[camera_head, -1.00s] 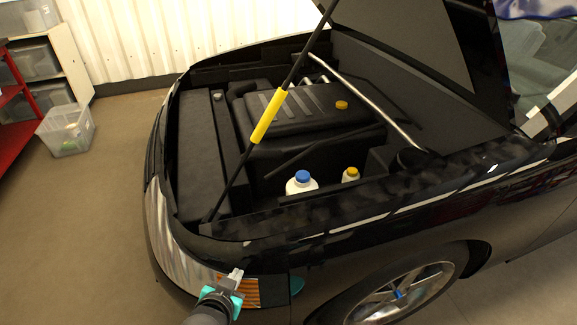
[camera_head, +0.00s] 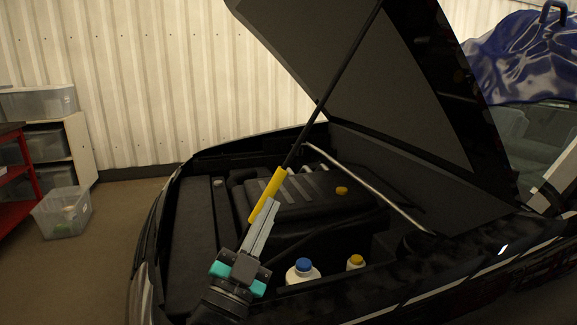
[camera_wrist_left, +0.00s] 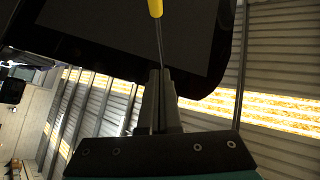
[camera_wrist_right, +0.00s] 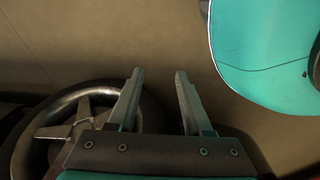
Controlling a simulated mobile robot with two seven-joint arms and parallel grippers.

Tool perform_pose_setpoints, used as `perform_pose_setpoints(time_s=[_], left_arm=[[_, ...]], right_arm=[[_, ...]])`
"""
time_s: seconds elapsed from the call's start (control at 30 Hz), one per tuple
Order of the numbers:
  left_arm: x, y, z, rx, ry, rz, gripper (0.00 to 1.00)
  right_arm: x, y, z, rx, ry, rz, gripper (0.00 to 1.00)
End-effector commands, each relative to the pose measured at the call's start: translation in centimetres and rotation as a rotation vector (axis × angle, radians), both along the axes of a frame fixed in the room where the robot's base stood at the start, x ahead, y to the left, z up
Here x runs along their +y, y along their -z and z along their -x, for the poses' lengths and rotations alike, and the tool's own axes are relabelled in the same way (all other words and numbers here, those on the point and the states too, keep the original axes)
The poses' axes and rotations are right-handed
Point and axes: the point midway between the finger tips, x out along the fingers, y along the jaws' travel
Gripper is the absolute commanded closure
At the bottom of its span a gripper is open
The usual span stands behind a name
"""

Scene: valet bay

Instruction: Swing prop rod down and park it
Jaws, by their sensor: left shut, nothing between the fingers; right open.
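The prop rod (camera_head: 330,88) is thin and black with a yellow grip sleeve (camera_head: 268,190). It stands tilted in front of the raised bonnet (camera_head: 350,100); its top leaves the picture and its lower end is hidden behind my left gripper. My left gripper (camera_head: 272,203) is shut and empty, its fingertips overlapping the lower part of the sleeve in the head view. In the left wrist view the yellow sleeve (camera_wrist_left: 155,8) lies beyond the fingertips; contact is unclear. My right gripper (camera_wrist_right: 158,72) is open and empty, above the brown floor.
The engine bay holds a black engine cover (camera_head: 310,200), a blue-capped bottle (camera_head: 303,271) and a yellow-capped bottle (camera_head: 355,263). A silver bar (camera_head: 370,188) crosses it. The front fender (camera_head: 440,275) edges the bay. A clear bin (camera_head: 62,212) stands on the floor at left.

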Motion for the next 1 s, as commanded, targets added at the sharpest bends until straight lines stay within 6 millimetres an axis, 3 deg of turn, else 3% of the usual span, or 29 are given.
perform_pose_setpoints(time_s=[0.7,1.0], left_arm=[[-3.5,-5.2,-7.7,-0.002,0.001,0.002,1.0],[-3.5,-4.7,-10.5,0.001,0.0,0.0,1.0]], right_arm=[[1.6,-1.3,-1.9,-0.002,0.002,-0.015,0.5],[2.8,-3.0,-3.4,-0.004,0.003,-0.028,0.5]])
